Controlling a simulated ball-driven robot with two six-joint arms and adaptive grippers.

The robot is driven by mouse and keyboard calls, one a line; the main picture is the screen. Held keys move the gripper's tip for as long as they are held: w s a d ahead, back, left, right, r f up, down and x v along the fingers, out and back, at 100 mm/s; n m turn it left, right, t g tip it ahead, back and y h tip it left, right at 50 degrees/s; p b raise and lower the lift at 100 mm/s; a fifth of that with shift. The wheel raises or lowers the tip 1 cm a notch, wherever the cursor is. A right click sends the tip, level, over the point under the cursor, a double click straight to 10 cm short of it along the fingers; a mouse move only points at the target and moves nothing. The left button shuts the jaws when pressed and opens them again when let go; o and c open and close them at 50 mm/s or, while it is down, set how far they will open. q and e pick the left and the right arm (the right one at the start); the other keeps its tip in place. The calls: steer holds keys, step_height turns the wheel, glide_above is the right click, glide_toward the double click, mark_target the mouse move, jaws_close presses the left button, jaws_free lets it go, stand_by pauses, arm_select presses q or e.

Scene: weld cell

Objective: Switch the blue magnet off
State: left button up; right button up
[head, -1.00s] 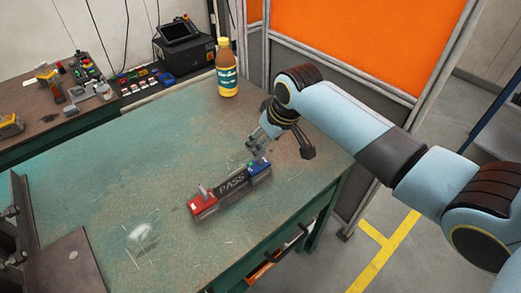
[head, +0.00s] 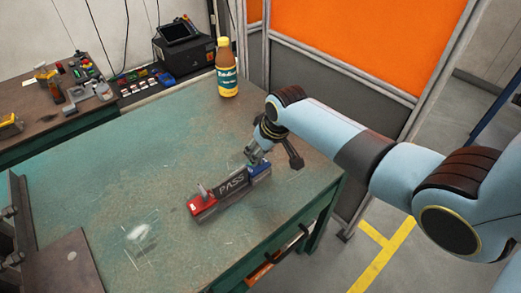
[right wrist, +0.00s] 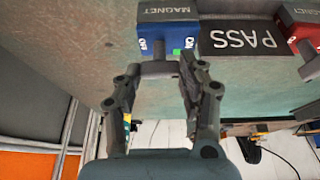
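The blue magnet (head: 262,169) sits on the table at the right end of a dark plate marked PASS (head: 233,182). In the right wrist view the blue magnet (right wrist: 167,30) is at the top, with ON and OFF labels on its face. A grey lever (right wrist: 158,68) stands out from it. My right gripper (head: 254,156) is at the blue magnet. In the right wrist view my right gripper (right wrist: 160,78) is open, its fingers on either side of the lever; I cannot tell if they touch it. My left gripper is not in view.
A red magnet (head: 202,205) with its own lever holds the plate's left end. A bottle (head: 227,68) stands at the table's back edge. A dark metal fixture (head: 62,265) is at the front left. The table's middle left is clear.

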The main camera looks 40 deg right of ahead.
steer(key=c, duration=0.4)
